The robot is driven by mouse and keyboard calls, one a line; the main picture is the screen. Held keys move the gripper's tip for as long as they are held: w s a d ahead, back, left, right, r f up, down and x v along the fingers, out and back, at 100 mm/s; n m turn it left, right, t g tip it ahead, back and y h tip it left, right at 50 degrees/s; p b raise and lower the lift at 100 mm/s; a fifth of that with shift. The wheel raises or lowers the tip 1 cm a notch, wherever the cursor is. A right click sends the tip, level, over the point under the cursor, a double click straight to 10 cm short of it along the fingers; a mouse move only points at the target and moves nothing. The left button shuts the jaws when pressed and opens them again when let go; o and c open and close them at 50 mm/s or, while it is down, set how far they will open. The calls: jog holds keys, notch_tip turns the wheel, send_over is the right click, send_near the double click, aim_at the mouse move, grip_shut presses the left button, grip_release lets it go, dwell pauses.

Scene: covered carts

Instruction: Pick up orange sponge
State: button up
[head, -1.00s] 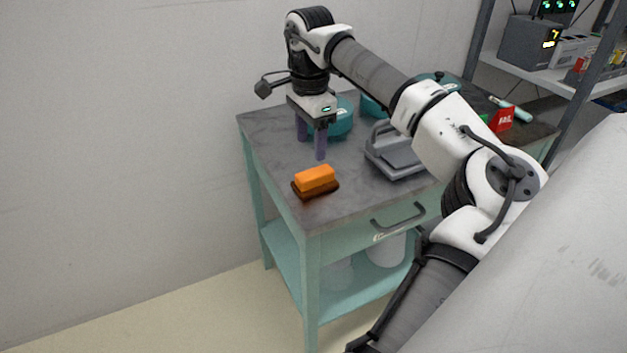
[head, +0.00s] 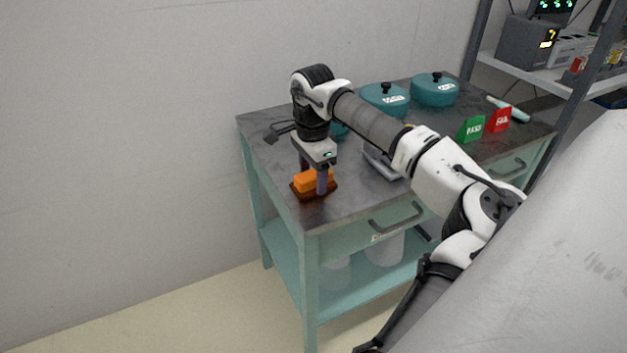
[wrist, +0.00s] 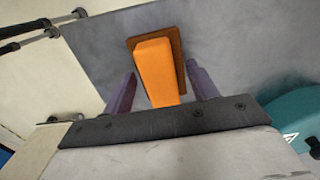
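The orange sponge (head: 307,180) lies on a dark brown base (head: 325,194) near the front left corner of the grey cart top. My gripper (head: 313,184) points down over it, with one finger in front of the sponge and one behind. In the wrist view the sponge (wrist: 157,70) lies lengthwise between the two purple fingers (wrist: 160,92). Gaps show on both sides, so the gripper is open. The brown base (wrist: 178,48) shows along the sponge's far and right edges.
Teal lidded pots (head: 386,97) stand at the back of the cart (head: 375,205). A grey object (head: 380,163) sits right of my gripper, partly hidden by my arm. Green (head: 471,129) and red (head: 497,120) signs stand at the right. A wall is behind.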

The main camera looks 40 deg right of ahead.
aim_at(313, 173)
jog(key=c, duration=0.6)
jog(key=shift+r, duration=0.15)
notch_tip(313, 173, up, 20)
jog(key=shift+f, duration=0.1)
jog(key=o, duration=0.4)
jog(key=shift+c, duration=1.2)
jog(key=shift+f, duration=0.1)
